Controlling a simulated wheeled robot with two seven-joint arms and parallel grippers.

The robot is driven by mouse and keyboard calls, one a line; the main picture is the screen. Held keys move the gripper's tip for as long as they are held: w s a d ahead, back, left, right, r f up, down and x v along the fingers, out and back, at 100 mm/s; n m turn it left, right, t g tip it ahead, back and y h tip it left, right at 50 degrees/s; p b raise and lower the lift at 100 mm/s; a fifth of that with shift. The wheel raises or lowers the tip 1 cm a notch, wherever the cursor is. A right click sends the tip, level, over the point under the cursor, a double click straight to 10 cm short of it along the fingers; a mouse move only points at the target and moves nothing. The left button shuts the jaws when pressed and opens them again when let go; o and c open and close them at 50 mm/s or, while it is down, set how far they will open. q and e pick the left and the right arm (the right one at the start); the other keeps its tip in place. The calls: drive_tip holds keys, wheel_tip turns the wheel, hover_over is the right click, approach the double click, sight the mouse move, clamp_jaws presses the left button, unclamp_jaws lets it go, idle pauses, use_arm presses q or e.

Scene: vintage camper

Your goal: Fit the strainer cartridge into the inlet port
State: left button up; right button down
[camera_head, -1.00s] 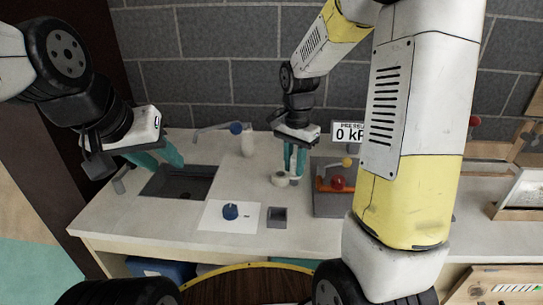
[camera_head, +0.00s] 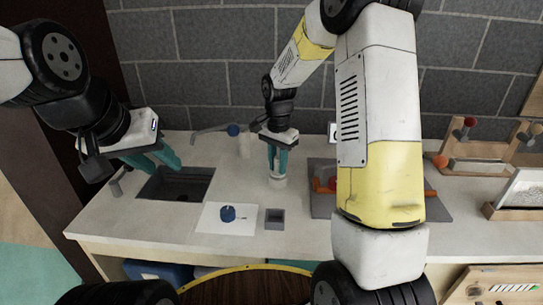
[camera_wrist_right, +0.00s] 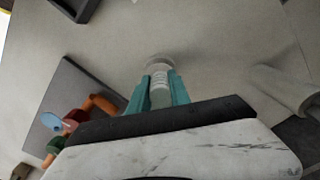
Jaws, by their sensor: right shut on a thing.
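My right gripper (camera_head: 277,168) is shut on a pale, partly see-through cylinder (camera_wrist_right: 159,92), which appears to be the strainer cartridge. It stands roughly upright between the teal fingers, with a wider round end (camera_wrist_right: 158,62) beyond their tips. In the head view its white end (camera_head: 278,182) shows low over the counter; I cannot tell whether it touches. A grey board with orange pipework (camera_head: 325,184) lies to the right, partly hidden by my right arm; the wrist view also shows the pipework (camera_wrist_right: 100,103). I cannot make out the inlet port. My left gripper (camera_head: 163,163) is open and empty near the sink.
The sink (camera_head: 178,184) is at the left, with a faucet (camera_head: 210,129) and a white bottle (camera_head: 245,147) behind. Wooden racks (camera_head: 480,150) stand at the right.

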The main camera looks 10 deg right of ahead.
drive_tip(key=shift+f, duration=0.15)
drive_tip(key=c, duration=1.2)
unclamp_jaws()
wheel_tip(320, 180, up, 12)
drive_tip(key=shift+r, duration=0.1)
drive_tip(key=s+d+r+n+t+y, duration=0.1)
drive_tip(key=s+r+n+t, duration=0.2)
drive_tip(key=s, duration=0.9)
drive_tip(key=s+d+r+n+t+y, duration=0.1)
drive_tip(key=s+n, duration=0.5)
drive_tip(key=s, duration=0.6)
wheel_tip(320, 180, up, 4)
drive_tip(key=shift+d+f+n+t, duration=0.25)
drive_tip(key=shift+d+t, duration=0.2)
drive_tip(key=shift+t, duration=0.65)
